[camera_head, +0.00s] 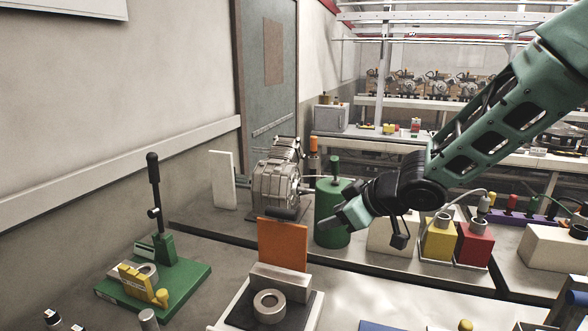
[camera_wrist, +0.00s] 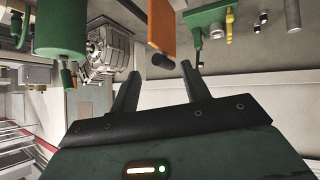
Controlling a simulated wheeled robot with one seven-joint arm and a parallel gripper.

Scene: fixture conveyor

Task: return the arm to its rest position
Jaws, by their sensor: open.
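My arm (camera_head: 500,115) reaches in from the upper right in the head view. My gripper (camera_head: 340,221) hangs above the table, near the green cylinder (camera_head: 329,228) and to the right of the orange plate (camera_head: 283,245). In the wrist view my gripper (camera_wrist: 157,80) shows two separated fingers with nothing between them. The orange plate (camera_wrist: 161,25) and the green cylinder (camera_wrist: 61,30) also show beyond the fingers there. No object is held.
A metal motor-like part (camera_head: 276,185) stands behind the orange plate. A green base with an upright black lever (camera_head: 154,190) is at left. Yellow (camera_head: 439,240) and red (camera_head: 474,245) blocks stand at right. A ring (camera_head: 269,305) sits on a fixture at front.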

